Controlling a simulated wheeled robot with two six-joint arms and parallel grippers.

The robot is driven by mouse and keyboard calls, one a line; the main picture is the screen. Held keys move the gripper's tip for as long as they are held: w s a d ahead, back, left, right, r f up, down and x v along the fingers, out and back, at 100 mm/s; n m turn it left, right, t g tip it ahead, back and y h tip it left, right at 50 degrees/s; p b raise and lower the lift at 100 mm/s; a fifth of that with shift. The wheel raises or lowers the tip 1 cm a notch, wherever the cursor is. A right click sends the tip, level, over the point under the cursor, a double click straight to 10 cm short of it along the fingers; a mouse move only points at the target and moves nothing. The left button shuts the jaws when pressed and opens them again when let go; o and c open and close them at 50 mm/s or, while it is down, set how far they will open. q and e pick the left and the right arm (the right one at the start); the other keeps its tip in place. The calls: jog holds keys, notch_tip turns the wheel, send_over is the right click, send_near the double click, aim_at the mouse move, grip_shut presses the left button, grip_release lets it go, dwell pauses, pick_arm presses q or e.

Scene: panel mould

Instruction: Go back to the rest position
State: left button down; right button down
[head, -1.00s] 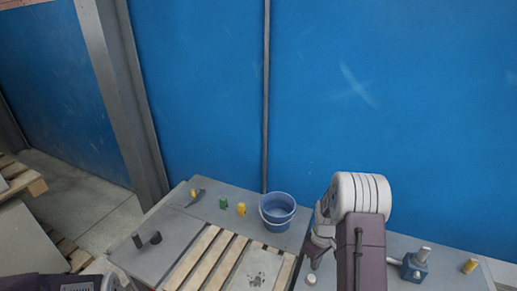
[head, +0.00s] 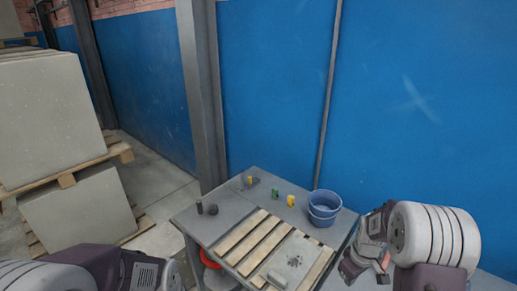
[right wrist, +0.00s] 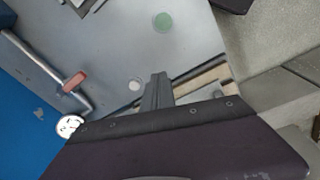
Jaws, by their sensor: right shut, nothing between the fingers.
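My right gripper (head: 352,268) hangs at the right edge of the table (head: 190,222), nearer to me than the blue bucket (head: 322,210) and apart from it. In the right wrist view its fingers (right wrist: 156,88) are together with nothing between them. My left arm comes in at the bottom left of the head view; its gripper is out of the picture.
A slatted wooden pallet (head: 242,240) with a grey slab (head: 296,256) lies on the table. Small yellow and green pieces (head: 275,194) stand at the back. A red container (head: 211,260) is under the table. Stacked slabs (head: 50,115) stand left.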

jog(key=s+a+r+t, duration=0.1)
jog(key=s+a+r, duration=0.55)
jog(key=a, duration=0.25)
jog(key=s+a+f+m+g, duration=0.1)
jog(key=s+f+m, duration=0.1)
jog(key=s+m, duration=0.4)
jog(key=shift+s+a+f+y, duration=0.2)
jog(key=shift+s+f+y, duration=0.1)
jog(key=shift+s, duration=0.65)
